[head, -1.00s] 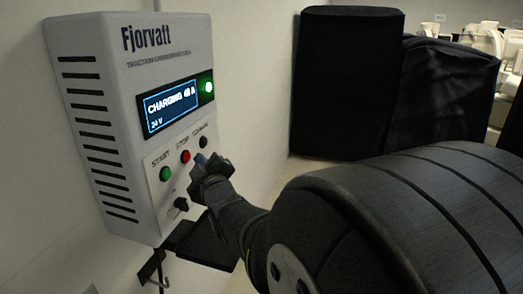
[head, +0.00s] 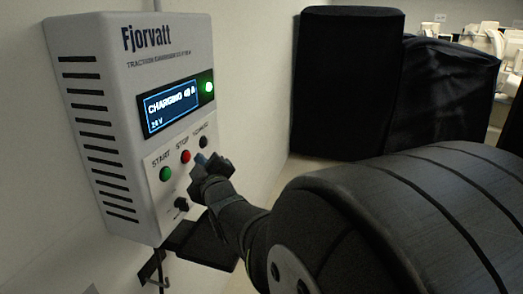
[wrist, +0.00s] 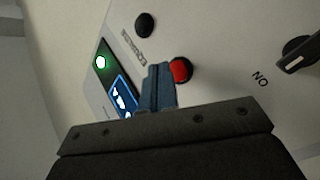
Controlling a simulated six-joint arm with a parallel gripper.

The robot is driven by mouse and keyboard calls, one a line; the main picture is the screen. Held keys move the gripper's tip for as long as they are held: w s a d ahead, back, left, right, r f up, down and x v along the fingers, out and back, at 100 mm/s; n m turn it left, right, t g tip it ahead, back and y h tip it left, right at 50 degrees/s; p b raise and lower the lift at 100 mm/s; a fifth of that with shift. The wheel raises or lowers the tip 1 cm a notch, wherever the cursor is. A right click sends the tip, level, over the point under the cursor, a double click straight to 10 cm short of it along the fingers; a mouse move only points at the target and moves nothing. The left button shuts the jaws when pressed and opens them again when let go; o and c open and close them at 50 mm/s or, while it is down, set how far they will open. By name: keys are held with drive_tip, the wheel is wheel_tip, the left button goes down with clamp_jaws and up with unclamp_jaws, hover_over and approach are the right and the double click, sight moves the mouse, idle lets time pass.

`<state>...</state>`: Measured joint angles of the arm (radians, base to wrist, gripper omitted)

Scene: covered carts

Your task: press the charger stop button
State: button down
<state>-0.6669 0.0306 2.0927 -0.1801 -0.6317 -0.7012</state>
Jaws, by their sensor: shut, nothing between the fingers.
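The charger (head: 128,110) is a pale grey box on the wall at the left in the head view, marked Fjorvatt. Its lit display (head: 172,106) reads CHARGING, and a green lamp (head: 209,87) glows beside it. The red STOP button (head: 185,157) sits between the green START button (head: 166,174) and a black button (head: 203,142). My gripper (head: 201,160) is shut and empty, its blue fingertips close to the red button. In the wrist view the fingertips (wrist: 158,76) overlap the left edge of the red button (wrist: 181,70). I cannot tell whether they touch it.
A black rotary knob (head: 181,204) is low on the charger panel; it also shows at the right of the wrist view (wrist: 300,54). A dark covered cart (head: 346,82) and another covered shape (head: 442,98) stand behind. A hook (head: 158,268) hangs below the charger.

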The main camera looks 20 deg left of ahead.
idle(0.4)
drive_tip(key=shift+a, duration=0.45)
drive_tip(key=shift+a, duration=0.45)
idle(0.5)
drive_tip(key=shift+d, duration=0.9)
drive_tip(key=shift+d, duration=2.5)
drive_tip(key=shift+d, duration=1.9)
